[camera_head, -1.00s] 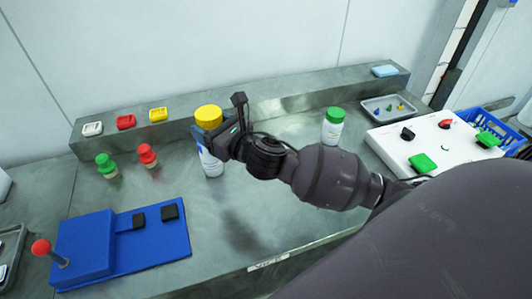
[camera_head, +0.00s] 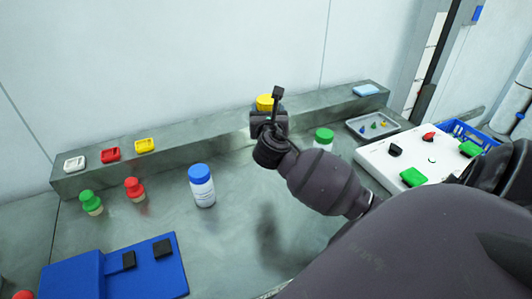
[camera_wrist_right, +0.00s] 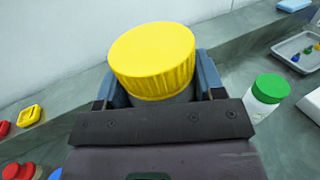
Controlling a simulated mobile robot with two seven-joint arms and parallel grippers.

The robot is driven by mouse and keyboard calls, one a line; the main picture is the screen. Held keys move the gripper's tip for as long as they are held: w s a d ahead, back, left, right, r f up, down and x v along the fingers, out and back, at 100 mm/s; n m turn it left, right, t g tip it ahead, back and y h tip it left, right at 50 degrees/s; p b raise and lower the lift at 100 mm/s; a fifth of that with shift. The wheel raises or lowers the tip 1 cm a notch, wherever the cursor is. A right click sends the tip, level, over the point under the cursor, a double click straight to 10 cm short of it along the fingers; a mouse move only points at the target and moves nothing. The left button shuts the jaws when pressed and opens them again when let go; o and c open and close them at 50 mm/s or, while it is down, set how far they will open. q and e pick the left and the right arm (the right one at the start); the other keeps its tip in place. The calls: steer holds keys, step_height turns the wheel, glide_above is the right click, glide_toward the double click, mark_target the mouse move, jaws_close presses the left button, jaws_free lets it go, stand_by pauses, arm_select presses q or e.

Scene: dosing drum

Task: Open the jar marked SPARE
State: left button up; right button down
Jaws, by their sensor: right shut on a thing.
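My right gripper (camera_head: 267,112) is shut on a jar with a yellow lid (camera_head: 267,102), in front of the back ledge. In the right wrist view the ribbed yellow lid (camera_wrist_right: 153,58) sits above the two fingers, with a little grey body showing under it between them. The rest of that jar is hidden. A white jar with a blue lid (camera_head: 201,186) stands upright on the bench, left of the gripper. A green-lidded white jar (camera_head: 324,137) stands to the right, partly behind my arm. I cannot read SPARE on any jar. My left gripper is out of view.
Green (camera_head: 91,202) and red (camera_head: 134,189) knobbed pieces stand at left, near a blue panel (camera_head: 85,275). Small white, red and yellow dishes lie on the ledge (camera_head: 210,138). At right are a grey tray (camera_head: 354,125), a white panel (camera_head: 378,158) and a blue basket (camera_head: 462,129).

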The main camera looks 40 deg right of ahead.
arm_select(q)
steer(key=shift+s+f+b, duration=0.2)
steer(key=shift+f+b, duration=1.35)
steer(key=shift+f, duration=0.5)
arm_select(e)
steer(key=shift+f, duration=8.15)
steer(key=shift+f, duration=0.15)
steer(key=shift+c, duration=1.4)
jaws_free()
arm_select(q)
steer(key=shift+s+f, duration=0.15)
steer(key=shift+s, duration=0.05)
arm_select(e)
steer(key=shift+o, duration=0.3)
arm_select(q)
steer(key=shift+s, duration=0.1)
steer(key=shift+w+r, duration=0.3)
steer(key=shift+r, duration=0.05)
arm_select(e)
steer(key=v, duration=1.2)
steer(key=shift+a+r, duration=0.1)
steer(key=shift+r, duration=0.1)
